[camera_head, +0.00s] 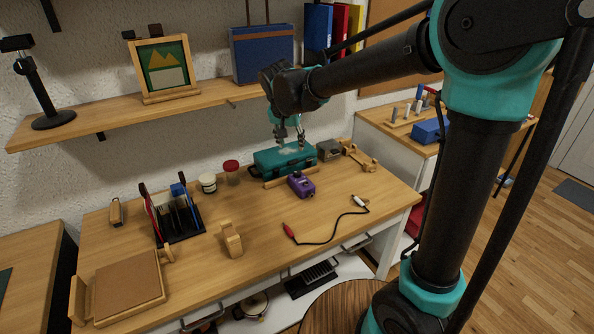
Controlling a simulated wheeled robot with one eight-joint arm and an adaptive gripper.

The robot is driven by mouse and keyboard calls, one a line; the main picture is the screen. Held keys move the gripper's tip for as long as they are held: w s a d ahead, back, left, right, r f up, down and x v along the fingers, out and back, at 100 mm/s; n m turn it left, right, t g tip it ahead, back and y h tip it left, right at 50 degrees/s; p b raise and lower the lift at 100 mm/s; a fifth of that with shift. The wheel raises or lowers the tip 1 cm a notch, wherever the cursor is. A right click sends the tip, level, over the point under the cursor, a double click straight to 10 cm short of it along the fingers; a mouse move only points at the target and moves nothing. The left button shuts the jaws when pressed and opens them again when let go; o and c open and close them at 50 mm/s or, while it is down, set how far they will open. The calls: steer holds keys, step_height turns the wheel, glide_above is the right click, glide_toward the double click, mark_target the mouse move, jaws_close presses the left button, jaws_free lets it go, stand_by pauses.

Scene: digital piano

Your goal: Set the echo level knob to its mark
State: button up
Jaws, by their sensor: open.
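In the head view, a small purple box (301,184) with dark parts on top lies on the wooden desk (330,215), right of its middle. It looks like an effects pedal; its knobs and any mark are too small to tell apart. My gripper (291,143) hangs open and empty above the desk, over a teal case (285,160) behind the purple box. The gripper is apart from the purple box, higher and farther back. No wrist view shows the fingertips closely.
A cable (330,238) with red and white ends lies in front of the box. A wooden bar lies between box and case. Jars (208,183), a pen rack (180,222) and a wooden stand (231,240) are to the left. A shelf (190,105) runs above.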

mark_target(297, 173)
steer(key=x, duration=1.7)
steer(key=shift+s+d+f, duration=0.1)
steer(key=shift+f, duration=0.05)
jaws_close()
